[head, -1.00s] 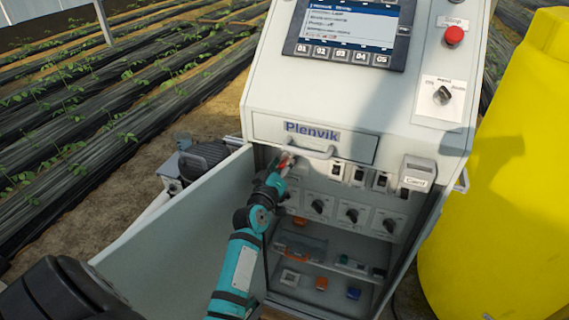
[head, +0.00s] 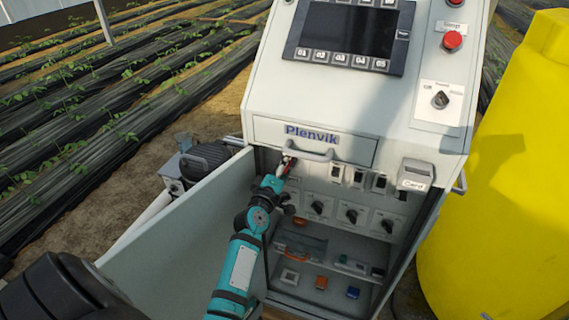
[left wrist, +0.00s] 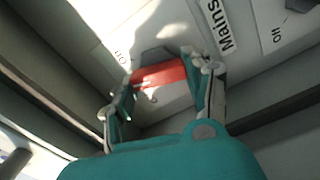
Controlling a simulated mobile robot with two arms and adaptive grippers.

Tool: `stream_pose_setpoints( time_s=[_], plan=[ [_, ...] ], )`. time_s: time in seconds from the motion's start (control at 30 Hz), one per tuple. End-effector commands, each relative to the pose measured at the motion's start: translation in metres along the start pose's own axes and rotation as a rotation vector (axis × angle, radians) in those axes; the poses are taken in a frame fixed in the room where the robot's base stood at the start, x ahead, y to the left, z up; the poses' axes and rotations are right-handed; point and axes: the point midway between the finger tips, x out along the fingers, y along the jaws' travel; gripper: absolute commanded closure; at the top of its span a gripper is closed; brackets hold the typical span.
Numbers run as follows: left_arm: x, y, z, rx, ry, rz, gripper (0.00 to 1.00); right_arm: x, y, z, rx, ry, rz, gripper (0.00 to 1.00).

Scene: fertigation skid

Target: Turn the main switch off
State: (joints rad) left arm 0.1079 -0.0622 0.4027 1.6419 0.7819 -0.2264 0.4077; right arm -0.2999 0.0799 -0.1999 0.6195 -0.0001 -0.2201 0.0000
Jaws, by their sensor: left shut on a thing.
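The main switch has a red handle (left wrist: 158,75) on a grey plate under a "Mains" label (left wrist: 216,24) in the left wrist view. My left gripper (left wrist: 164,82) is shut on this handle, one finger on each side. In the head view my left gripper (head: 284,170) reaches into the open cabinet (head: 258,190), just under its drawer handle. There the switch is mostly hidden by the gripper. The display (head: 349,27) on the cabinet front is dark. My right gripper is not in view.
The cabinet door (head: 180,235) stands open left of my arm. Several breakers and black rotary knobs (head: 352,215) sit right of the gripper, above shelves with small parts. A yellow tank (head: 510,200) stands close on the right.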

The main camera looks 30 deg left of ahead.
Motion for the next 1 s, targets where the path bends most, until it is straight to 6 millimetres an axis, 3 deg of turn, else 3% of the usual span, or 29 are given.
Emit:
stream_pose_setpoints(
  time_s=[1.0],
  plan=[
    [-0.001,-0.006,0.004,-0.919,-0.001,-0.004,0.81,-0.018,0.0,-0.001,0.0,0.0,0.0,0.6]
  ],
)
